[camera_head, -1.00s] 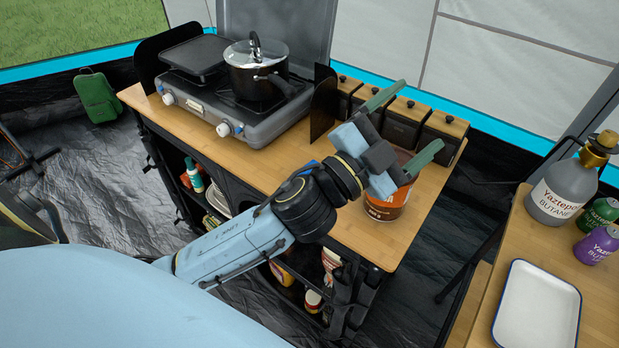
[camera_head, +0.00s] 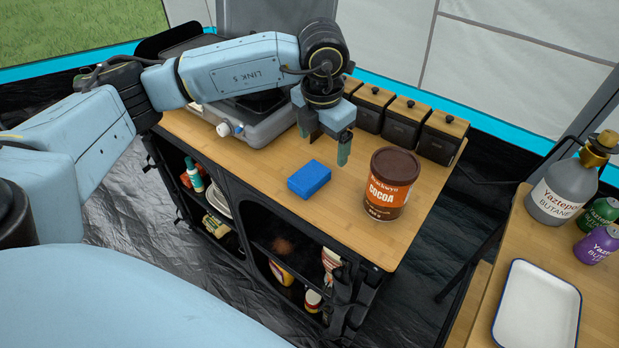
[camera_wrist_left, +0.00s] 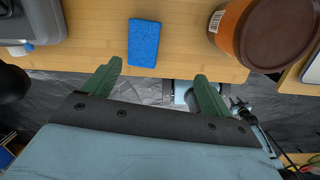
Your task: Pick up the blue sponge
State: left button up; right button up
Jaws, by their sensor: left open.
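The blue sponge (camera_head: 309,178) lies flat on the wooden counter, between the stove and the cocoa tin. It also shows in the left wrist view (camera_wrist_left: 144,43), beyond the fingertips and left of the tin. My left gripper (camera_head: 327,148) points down over the counter, just behind and above the sponge, apart from it. In the left wrist view its two green fingers (camera_wrist_left: 157,72) are spread wide with nothing between them. My right gripper is in neither view.
The brown cocoa tin (camera_head: 391,184) stands right of the sponge. Black boxes with wooden lids (camera_head: 405,124) line the counter's back edge. The stove (camera_head: 255,118) is at the left, partly hidden by my arm. A white tray (camera_head: 537,309) lies on the right table.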

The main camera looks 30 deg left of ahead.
pick_arm(q)
jog(key=a+y, duration=0.1)
jog(key=a, duration=0.1)
send_over(310, 175)
jog(key=f, duration=0.6)
jog(key=shift+s+d+f, duration=0.15)
jog(key=shift+d+f, duration=0.05)
jog(key=shift+d, duration=0.15)
jog(key=shift+a+f, duration=0.2)
jog(key=shift+f, duration=1.35)
jog(key=shift+a+f, duration=0.15)
jog(key=shift+f, duration=1.4)
jog(key=c, duration=1.1)
